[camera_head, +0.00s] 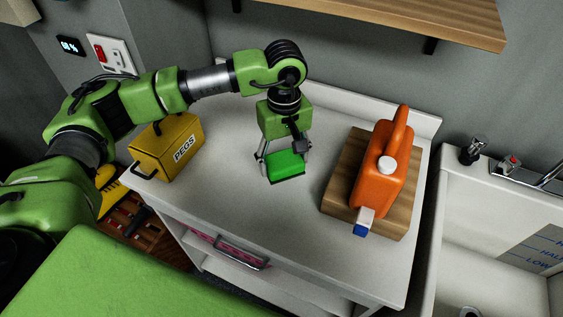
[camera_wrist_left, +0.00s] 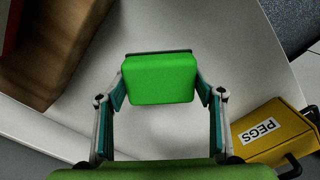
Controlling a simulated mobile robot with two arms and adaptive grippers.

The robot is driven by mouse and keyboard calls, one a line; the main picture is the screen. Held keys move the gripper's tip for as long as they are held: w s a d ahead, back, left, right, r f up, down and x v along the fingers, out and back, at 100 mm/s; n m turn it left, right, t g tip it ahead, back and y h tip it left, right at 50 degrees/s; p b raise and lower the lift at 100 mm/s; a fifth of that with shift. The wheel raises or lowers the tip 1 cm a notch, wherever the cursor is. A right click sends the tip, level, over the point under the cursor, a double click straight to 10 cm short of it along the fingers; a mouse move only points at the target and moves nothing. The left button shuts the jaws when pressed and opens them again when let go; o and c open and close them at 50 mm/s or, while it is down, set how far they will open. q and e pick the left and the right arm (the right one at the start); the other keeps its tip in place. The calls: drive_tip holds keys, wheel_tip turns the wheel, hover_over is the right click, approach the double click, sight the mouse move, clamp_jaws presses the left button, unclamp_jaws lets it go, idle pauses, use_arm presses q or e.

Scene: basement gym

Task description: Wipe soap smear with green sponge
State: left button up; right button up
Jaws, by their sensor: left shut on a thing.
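The green sponge (camera_head: 286,166) is at the middle of the white counter (camera_head: 240,200). My left gripper (camera_head: 284,160) points down and is shut on it, with a finger on each side. The left wrist view shows the sponge (camera_wrist_left: 160,79) between the two fingers. The sponge is at or just above the counter top; I cannot tell whether it touches. I see no soap smear on the bare counter, and the area under the sponge and gripper is hidden. My right gripper is in neither view.
An orange jug (camera_head: 385,165) with a white cap and a blue-tipped spout stands on a wooden board (camera_head: 340,187) to the right. A yellow PEGS box (camera_head: 165,150) stands at the left. A sink (camera_head: 480,230) is beyond the counter's right edge. The counter's front middle is clear.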

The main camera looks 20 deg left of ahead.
use_arm(q)
drive_tip(key=shift+r, duration=0.85)
drive_tip(key=shift+a+r, duration=0.1)
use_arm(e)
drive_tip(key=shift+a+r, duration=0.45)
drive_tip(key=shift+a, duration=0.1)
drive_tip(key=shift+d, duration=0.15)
